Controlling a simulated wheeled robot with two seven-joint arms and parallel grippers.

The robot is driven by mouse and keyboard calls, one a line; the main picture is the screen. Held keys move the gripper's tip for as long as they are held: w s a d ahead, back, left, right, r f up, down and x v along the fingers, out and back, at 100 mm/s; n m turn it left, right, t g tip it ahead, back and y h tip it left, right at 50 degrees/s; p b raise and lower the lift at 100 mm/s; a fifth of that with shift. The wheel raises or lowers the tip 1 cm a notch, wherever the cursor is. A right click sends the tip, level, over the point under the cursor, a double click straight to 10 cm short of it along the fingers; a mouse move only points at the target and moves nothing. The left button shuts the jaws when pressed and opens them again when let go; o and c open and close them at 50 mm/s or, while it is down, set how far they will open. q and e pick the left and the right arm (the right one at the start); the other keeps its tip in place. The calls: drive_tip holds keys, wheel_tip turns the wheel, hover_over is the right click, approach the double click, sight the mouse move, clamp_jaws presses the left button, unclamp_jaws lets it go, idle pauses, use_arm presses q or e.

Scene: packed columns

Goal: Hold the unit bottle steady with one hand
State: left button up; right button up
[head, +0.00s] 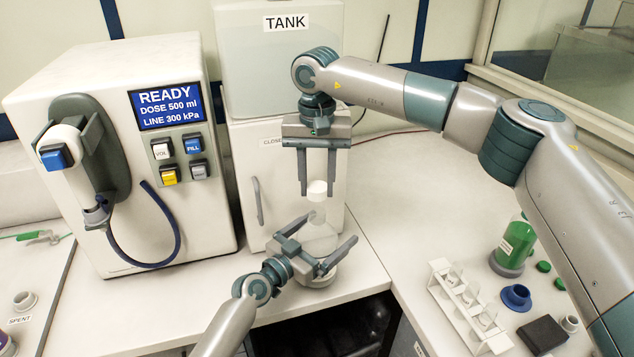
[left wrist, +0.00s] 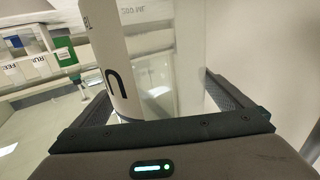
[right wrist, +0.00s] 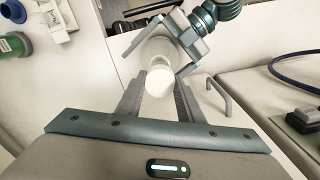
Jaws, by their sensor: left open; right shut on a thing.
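The unit bottle (head: 317,238) is clear, with a white cap (head: 316,188). It stands upright on a pale round base near the counter's front edge. My right gripper (head: 317,192) comes down from above and is shut on the white cap; the right wrist view shows the cap (right wrist: 160,82) between its fingertips. My left gripper (head: 331,229) is open, its fingers on either side of the bottle's body. In the left wrist view the clear bottle, with a white label with dark print (left wrist: 115,70), lies between the spread fingers. Contact there cannot be told.
A dispenser (head: 165,235) with a blue screen reading READY stands left. The TANK cabinet (head: 285,75) is behind the bottle. To the right are a tube rack (head: 465,305), a green-filled bottle (head: 515,245) and a blue ring (head: 516,297). The counter between is clear.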

sight(317, 186)
use_arm(q)
drive_tip(key=shift+a, duration=0.1)
use_arm(e)
wheel_tip(317, 186, down, 3)
drive_tip(key=b, duration=0.3)
drive_tip(key=shift+r, duration=0.1)
use_arm(q)
drive_tip(key=v, duration=1.1)
drive_tip(key=shift+s+a, duration=0.3)
